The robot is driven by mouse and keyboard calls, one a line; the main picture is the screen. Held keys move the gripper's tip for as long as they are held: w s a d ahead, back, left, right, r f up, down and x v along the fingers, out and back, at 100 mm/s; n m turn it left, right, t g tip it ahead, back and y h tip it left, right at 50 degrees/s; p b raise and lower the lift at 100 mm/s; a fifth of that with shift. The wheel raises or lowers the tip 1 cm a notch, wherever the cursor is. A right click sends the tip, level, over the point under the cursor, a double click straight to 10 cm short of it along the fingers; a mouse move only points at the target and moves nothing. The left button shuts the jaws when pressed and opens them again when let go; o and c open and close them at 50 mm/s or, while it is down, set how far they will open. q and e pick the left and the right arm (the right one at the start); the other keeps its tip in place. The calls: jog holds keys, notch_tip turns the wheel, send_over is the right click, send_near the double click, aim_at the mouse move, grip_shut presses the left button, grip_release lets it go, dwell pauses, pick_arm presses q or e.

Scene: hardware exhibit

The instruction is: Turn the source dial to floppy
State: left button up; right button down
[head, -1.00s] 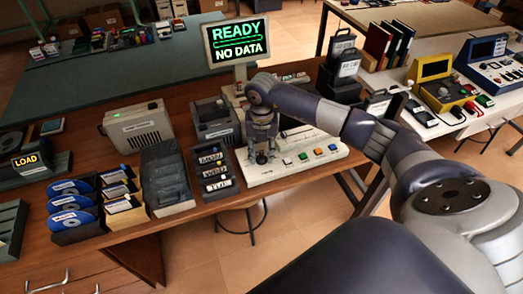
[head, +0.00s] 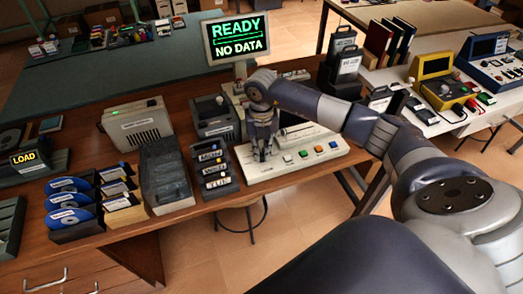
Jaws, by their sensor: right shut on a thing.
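A white control console (head: 292,163) stands on the wooden desk, with several coloured buttons on its front. My right gripper (head: 263,152) points down over the left end of the console and is shut on a small part there, seemingly the source dial. The dial itself and its markings are mostly hidden by the fingers, so its setting cannot be read. A monitor (head: 237,38) behind the console reads "READY" and "NO DATA". My left gripper is not in view.
Left of the console stand a label rack (head: 214,172), a dark disk box (head: 165,180) and a beige drive unit (head: 140,126). Blue disc sleeves (head: 70,205) sit further left.

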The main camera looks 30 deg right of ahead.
jog(key=n+b, duration=0.1)
jog(key=n, duration=0.1)
jog(key=shift+f+n+b, duration=0.15)
jog(key=shift+n+b, duration=0.15)
jog(key=shift+b, duration=0.05)
jog(key=n+b, duration=0.3)
jog(key=n, duration=0.1)
jog(key=shift+n, duration=0.3)
jog(key=n+b, duration=0.2)
jog(key=n, duration=0.1)
jog(key=shift+n, duration=0.3)
jog(key=shift+n+b, duration=0.9)
jog(key=shift+n, duration=0.9)
jog(key=shift+r, duration=0.2)
jog(key=c, duration=1.6)
grip_release()
